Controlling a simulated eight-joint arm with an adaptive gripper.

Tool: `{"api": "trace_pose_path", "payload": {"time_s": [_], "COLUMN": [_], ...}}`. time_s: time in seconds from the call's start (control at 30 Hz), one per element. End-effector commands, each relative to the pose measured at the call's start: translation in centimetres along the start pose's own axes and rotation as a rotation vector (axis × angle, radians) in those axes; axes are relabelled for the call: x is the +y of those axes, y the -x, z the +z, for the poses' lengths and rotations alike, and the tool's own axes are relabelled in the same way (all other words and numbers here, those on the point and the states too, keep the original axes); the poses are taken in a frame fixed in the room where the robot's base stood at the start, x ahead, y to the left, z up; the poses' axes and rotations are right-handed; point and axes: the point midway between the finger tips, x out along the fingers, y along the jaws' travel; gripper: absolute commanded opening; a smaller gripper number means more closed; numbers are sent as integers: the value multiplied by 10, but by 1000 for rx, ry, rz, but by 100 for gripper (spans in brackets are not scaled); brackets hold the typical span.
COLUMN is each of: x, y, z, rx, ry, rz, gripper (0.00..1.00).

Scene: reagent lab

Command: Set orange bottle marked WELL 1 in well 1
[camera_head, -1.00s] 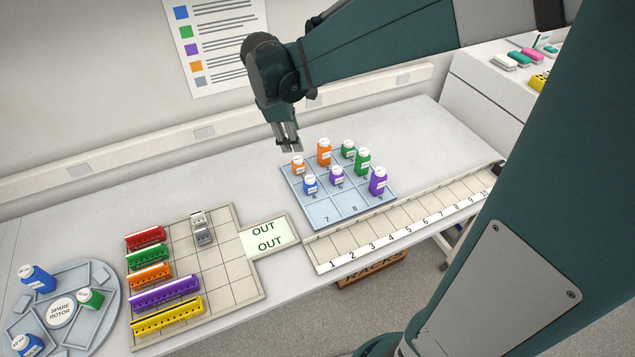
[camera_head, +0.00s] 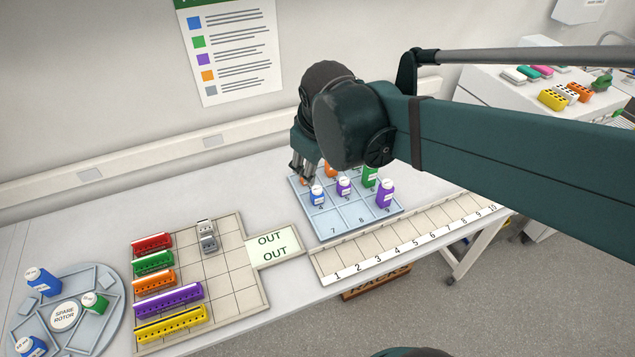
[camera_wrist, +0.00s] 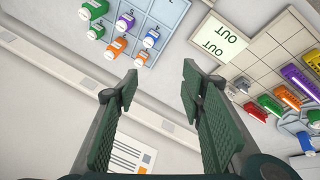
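Two orange bottles stand at the back of the light-blue numbered tray (camera_head: 343,218). The shorter one (camera_head: 304,181) is at the back left corner, mostly behind my gripper (camera_head: 302,170). The taller one (camera_head: 331,171) is to its right, partly hidden by my arm. In the wrist view the shorter (camera_wrist: 141,57) and taller (camera_wrist: 117,46) orange bottles show beyond my fingers. Their label text is too small to read. My gripper is open and empty in the wrist view (camera_wrist: 158,88); contact with a bottle cannot be told from the head view. Numbers 7, 8 and 9 mark the tray's front row.
Blue (camera_head: 317,196), purple (camera_head: 344,187), taller purple (camera_head: 385,193) and green (camera_head: 370,177) bottles crowd the tray. A numbered strip (camera_head: 400,243) runs in front. The OUT card (camera_head: 271,246), coloured racks (camera_head: 168,299) and spare rotor (camera_head: 66,315) lie left.

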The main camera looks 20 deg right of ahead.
Motion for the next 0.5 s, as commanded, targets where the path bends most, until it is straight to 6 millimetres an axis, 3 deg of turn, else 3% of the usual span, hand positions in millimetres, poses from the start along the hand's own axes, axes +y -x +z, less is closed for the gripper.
{"api": "trace_pose_path", "payload": {"time_s": [0.5], "x": [-39], "y": [29], "z": [52], "rx": [138], "ry": [-339], "rz": [-19], "gripper": [40]}}
